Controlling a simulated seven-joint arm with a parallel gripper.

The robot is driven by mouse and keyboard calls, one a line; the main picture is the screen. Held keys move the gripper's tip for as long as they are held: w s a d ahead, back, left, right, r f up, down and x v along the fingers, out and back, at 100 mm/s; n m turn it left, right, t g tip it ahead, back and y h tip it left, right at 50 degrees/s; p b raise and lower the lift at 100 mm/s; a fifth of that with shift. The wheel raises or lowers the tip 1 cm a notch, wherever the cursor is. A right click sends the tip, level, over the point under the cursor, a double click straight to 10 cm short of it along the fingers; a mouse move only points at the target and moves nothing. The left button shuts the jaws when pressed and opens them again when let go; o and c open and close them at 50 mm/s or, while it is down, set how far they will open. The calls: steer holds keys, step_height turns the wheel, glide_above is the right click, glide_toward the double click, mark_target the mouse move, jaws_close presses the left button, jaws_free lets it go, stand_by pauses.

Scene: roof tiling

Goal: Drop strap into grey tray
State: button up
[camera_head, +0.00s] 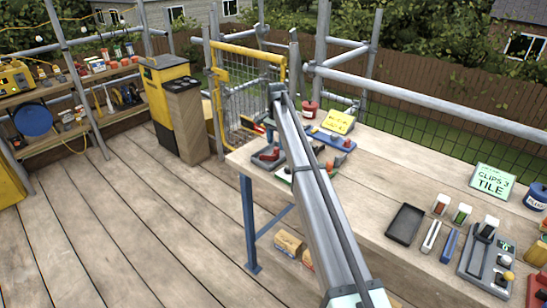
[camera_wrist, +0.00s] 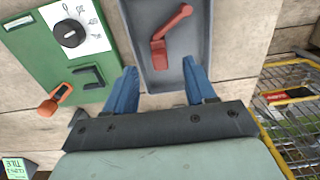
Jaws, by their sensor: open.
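In the wrist view, my gripper (camera_wrist: 158,70) is open, its two blue fingers apart at the near end of a shallow grey tray (camera_wrist: 200,30). A red bent piece (camera_wrist: 172,32) with a squarish lower end lies in this tray, ahead of the fingertips and not held. I cannot tell whether it is the strap. The grey tray (camera_head: 256,165) and red piece (camera_head: 270,154) also show on the bench in the head view, left of my arm.
A green panel (camera_wrist: 45,50) with a black knob (camera_wrist: 70,33) and an orange-and-black item (camera_wrist: 56,98) lies left of the fingers. A dark empty tray (camera_head: 405,224) stands farther along the bench (camera_head: 375,165).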

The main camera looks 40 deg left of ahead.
step_height(320, 180, up, 10)
stand_by(0.4)
steer(key=shift+s+f, duration=0.1)
stand_by(0.4)
